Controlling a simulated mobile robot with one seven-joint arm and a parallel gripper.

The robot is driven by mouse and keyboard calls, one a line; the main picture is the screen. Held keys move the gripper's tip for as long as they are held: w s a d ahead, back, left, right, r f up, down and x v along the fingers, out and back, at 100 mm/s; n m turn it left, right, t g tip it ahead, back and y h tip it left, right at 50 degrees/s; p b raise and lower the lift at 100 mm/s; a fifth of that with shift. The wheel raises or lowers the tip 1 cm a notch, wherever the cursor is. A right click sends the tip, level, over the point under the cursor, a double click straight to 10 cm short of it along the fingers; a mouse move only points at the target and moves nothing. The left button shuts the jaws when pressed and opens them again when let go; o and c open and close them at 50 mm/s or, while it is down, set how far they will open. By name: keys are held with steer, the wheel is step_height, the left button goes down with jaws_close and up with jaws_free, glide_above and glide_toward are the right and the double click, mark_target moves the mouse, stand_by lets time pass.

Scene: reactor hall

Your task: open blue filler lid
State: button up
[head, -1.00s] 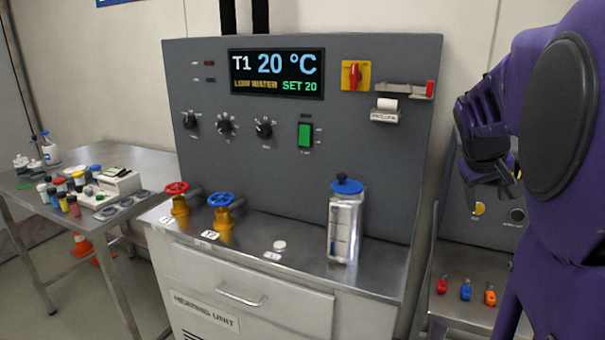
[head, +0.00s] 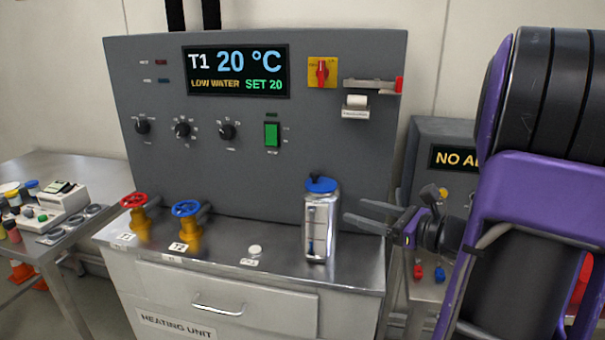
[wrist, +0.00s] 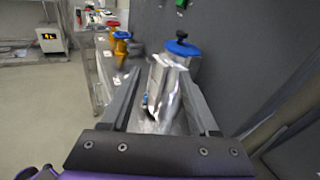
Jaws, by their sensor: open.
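The blue filler lid (head: 321,185) with a dark knob sits closed on top of a silver upright canister (head: 319,228) on the steel bench top. In the wrist view the blue lid (wrist: 183,47) and the canister (wrist: 172,88) lie ahead, between and beyond the two fingers. My gripper (head: 362,212) is open and empty, just right of the canister in the head view, its fingers pointing left toward the canister's upper part, below the lid. I cannot tell whether a finger touches the canister.
A grey panel (head: 160,200) rises close behind the canister. A red valve wheel (head: 134,200) and a blue valve wheel (head: 187,208) stand left on the bench. A small white cap (head: 255,250) lies between. A side table (head: 70,165) with bottles is at far left.

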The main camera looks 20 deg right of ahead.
mark_target(318, 178)
steer(key=w+a+m, duration=0.1)
steer(key=w, duration=0.4)
steer(key=w+a+r+t+h, duration=0.1)
steer(key=w, duration=0.5)
steer(key=w+a+m+t, duration=0.1)
steer(key=w+a, duration=0.1)
steer(key=w, duration=0.3)
steer(key=shift+w+r+m, duration=0.25)
steer(key=shift+r+m, duration=0.05)
steer(key=shift+r, duration=0.05)
jaws_close()
stand_by(0.8)
